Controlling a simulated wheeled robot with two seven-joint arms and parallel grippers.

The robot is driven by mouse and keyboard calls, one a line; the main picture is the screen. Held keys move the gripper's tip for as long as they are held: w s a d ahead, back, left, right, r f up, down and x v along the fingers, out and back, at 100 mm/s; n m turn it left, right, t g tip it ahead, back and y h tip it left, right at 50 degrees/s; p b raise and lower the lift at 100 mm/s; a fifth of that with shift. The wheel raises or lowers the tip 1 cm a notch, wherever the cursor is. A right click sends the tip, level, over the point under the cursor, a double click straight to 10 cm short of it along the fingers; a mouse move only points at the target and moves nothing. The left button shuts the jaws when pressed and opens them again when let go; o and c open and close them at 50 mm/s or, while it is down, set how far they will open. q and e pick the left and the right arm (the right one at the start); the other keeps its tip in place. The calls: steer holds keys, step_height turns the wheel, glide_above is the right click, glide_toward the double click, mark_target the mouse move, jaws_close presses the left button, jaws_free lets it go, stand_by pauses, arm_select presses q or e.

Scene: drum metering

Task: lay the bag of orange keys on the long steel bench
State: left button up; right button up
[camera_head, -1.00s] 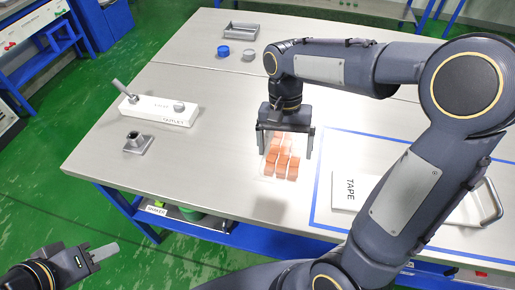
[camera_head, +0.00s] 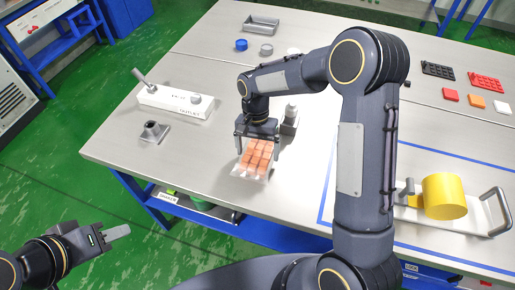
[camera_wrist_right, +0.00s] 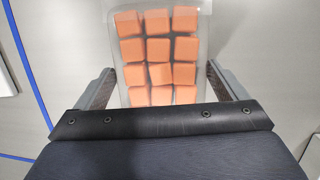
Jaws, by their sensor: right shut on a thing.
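The bag of orange keys (camera_head: 255,158) is a clear bag holding rows of orange blocks. In the head view it is at my right gripper (camera_head: 256,146), over the near left part of the long steel bench (camera_head: 215,135). My right gripper is shut on the bag; in the right wrist view the bag (camera_wrist_right: 157,62) extends out from between the fingers (camera_wrist_right: 160,92). I cannot tell whether its underside touches the bench. My left gripper (camera_head: 120,232) is empty, off the bench at the lower left; its jaw opening is unclear.
A small grey object (camera_head: 290,113) is just behind the gripper. A blue-taped area with a yellow roll (camera_head: 445,196) lies right. Bare steel surrounds the bag's front and right.

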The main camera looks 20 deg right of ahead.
steer(key=shift+f, duration=0.15)
steer(key=shift+f, duration=0.1)
steer(key=o, duration=1.1)
steer(key=shift+c, duration=0.2)
